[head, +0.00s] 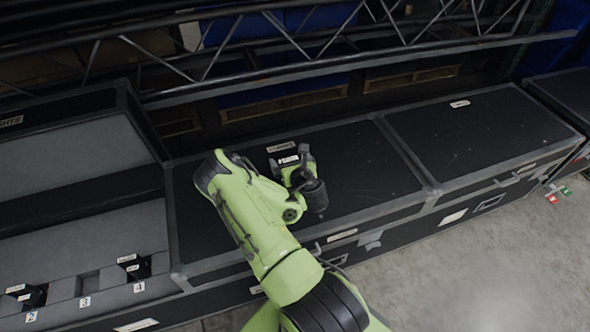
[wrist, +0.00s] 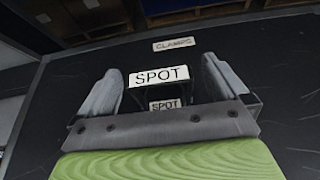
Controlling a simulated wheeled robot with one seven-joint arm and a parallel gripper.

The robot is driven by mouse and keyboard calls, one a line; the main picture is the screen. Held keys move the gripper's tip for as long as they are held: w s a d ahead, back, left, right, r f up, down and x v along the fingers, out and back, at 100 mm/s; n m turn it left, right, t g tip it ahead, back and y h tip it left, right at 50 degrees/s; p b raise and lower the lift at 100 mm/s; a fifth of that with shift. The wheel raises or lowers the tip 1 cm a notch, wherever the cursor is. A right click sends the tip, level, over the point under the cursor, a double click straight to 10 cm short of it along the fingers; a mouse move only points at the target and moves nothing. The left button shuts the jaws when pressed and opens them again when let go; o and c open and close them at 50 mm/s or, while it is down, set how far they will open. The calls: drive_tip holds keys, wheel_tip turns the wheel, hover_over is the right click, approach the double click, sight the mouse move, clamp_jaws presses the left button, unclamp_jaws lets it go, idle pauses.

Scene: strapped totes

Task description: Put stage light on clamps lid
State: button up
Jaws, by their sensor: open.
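The stage light is a small dark body with white SPOT labels. In the wrist view the light (wrist: 158,77) stands between the two grey fingers of my gripper (wrist: 162,70), which are spread apart. In the head view the light (head: 288,160) shows at the end of my green arm, partly hidden by my gripper (head: 296,172). The clamps lid (head: 370,165) is a flat black case top with a CLAMPS label near its back edge; it also shows in the wrist view (wrist: 285,95). The light appears to rest on this lid, behind its middle; its underside is hidden.
An open lights case (head: 75,250) on the left has grey foam with numbered slots; slots 2 and 4 hold dark items and slot 3 (head: 88,283) looks empty. Another closed black case (head: 480,130) adjoins on the right. A metal truss (head: 350,50) runs behind.

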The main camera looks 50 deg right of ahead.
drive_tip(key=p+v, duration=0.5)
drive_tip(key=v, duration=0.6)
drive_tip(key=shift+p, duration=0.4)
drive_tip(key=w+d+r+m+g+h, duration=0.25)
drive_tip(key=w+r+m, duration=0.35)
drive_tip(key=m, duration=0.5)
drive_tip(key=a+r+m+g+y, duration=0.1)
drive_tip(key=a+r+m+y, duration=0.2)
drive_tip(key=a+r+m, duration=0.75)
drive_tip(key=s+a+r+m+y, duration=0.45)
drive_tip(key=a+r, duration=0.25)
drive_tip(key=a, duration=0.3)
drive_tip(key=s+a+r+m+g+y, duration=0.1)
drive_tip(key=s+a+r+m, duration=0.3)
drive_tip(key=s+a, duration=0.5)
drive_tip(key=s+g, duration=0.1)
drive_tip(key=s, duration=0.3)
drive_tip(key=shift+g+y, duration=0.3)
drive_tip(key=shift+g, duration=0.05)
